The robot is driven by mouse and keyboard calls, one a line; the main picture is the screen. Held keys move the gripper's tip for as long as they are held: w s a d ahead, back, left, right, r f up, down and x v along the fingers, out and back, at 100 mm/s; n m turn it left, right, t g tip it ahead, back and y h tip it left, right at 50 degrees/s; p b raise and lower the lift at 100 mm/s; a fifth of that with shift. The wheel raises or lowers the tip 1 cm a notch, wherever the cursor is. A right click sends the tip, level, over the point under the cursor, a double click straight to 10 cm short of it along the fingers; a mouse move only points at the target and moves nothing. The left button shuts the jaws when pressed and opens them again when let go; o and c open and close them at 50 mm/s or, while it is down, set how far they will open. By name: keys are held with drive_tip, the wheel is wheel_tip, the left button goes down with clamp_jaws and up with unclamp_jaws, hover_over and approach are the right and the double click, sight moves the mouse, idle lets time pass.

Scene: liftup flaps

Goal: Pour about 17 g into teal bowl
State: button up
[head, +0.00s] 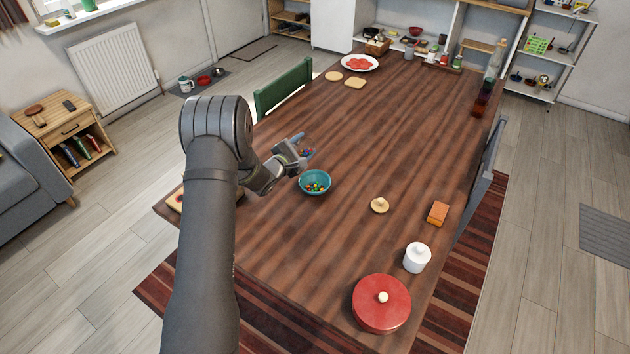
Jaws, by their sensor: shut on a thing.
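The teal bowl (304,188) stands upright on the wooden table near its middle left. Several small pieces in red, yellow, green and other colours lie in its bottom. My gripper (301,147) is just behind and slightly left of the bowl in the picture. It is shut on a small bluish container (307,153), which shows some reddish content. The container is small in view and partly hidden by the fingers, so I cannot tell its exact tilt or how much is in it. No falling pieces are visible.
On the table (360,130), a small tan lid (380,205), an orange-brown block (438,213), a white lidded jar (417,258) and a red lidded pot (382,303) stand to the right and front. A white plate (346,64) is at the back.

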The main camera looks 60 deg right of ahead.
drive_tip(key=shift+r+n+y, duration=0.1)
drive_tip(key=shift+n+y, duration=0.3)
drive_tip(key=shift+n, duration=0.4)
drive_tip(key=shift+w+d+f+n+y, duration=0.1)
drive_tip(key=shift+w+f+n+y, duration=0.15)
drive_tip(key=shift+f, duration=0.2)
drive_tip(key=shift+w+d+f+n+y, duration=0.1)
drive_tip(key=shift+w+f+n+y, duration=0.1)
drive_tip(key=shift+f+n, duration=0.2)
drive_tip(key=shift+w+d+f+n+g+y, duration=0.2)
drive_tip(key=shift+w+n+g+y, duration=0.15)
drive_tip(key=shift+n+g, duration=0.3)
drive_tip(key=shift+w+d+f+n+g+y, duration=0.1)
drive_tip(key=shift+w+f+n+g+y, duration=0.15)
drive_tip(key=shift+f+n, duration=0.25)
drive_tip(key=shift+w+d+f+n+g+y, duration=0.1)
drive_tip(key=shift+d+f+n+y, duration=0.15)
drive_tip(key=shift+f, duration=0.4)
drive_tip(key=shift+w+f+n+g+y, duration=0.2)
drive_tip(key=shift+f+n, duration=0.25)
drive_tip(key=shift+f, duration=0.15)
